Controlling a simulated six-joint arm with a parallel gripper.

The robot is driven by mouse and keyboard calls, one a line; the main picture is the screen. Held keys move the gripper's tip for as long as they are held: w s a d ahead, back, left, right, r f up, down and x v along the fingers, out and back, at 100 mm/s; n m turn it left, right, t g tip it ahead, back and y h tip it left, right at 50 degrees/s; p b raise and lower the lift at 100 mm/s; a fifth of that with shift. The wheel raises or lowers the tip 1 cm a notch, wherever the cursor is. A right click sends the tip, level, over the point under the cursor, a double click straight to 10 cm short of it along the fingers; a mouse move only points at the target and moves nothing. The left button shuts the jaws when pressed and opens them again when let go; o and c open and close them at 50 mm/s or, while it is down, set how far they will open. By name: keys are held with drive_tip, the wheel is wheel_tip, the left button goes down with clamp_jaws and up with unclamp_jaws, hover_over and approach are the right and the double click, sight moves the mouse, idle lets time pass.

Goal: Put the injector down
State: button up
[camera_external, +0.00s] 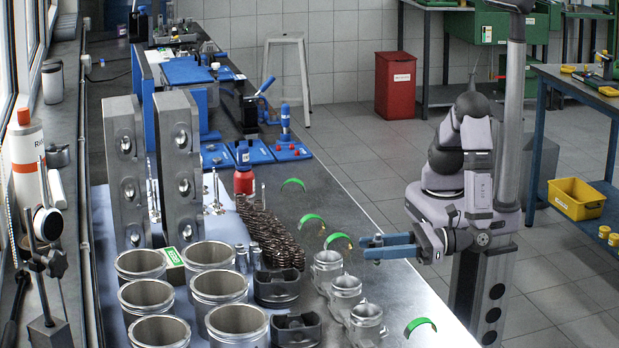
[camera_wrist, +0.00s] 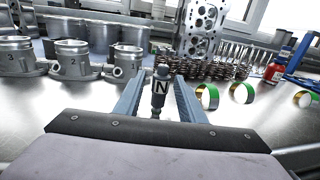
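The injector (camera_wrist: 159,92) is a small dark and grey upright part with a white band marked N. In the wrist view it stands between the two blue fingers of my gripper (camera_wrist: 159,84), with a narrow gap on each side. In the external view my gripper (camera_external: 372,246) is level, low over the right edge of the metal bench (camera_external: 335,190), fingers apart and pointing left. A small grey piece shows at its fingertips there, too small to make out. I cannot tell whether the injector's lower end touches the bench.
Numbered grey cylinder parts (camera_external: 346,292) stand just left of my gripper. Green-backed bearing shells (camera_external: 339,241) lie nearby, one (camera_external: 420,325) near the front edge. Springs (camera_external: 268,236), cylinder liners (camera_external: 219,288) and upright cylinder heads (camera_external: 181,165) fill the bench farther left.

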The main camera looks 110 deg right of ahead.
drive_tip(key=shift+r, duration=0.25)
drive_tip(key=shift+s+a+f, duration=0.1)
drive_tip(key=shift+s+f, duration=0.05)
drive_tip(key=shift+s, duration=0.2)
drive_tip(key=s+a+b, duration=0.1)
drive_tip(key=s+b, duration=0.1)
drive_tip(key=s, duration=0.9)
drive_tip(key=shift+a, duration=0.35)
drive_tip(key=shift+s, duration=0.1)
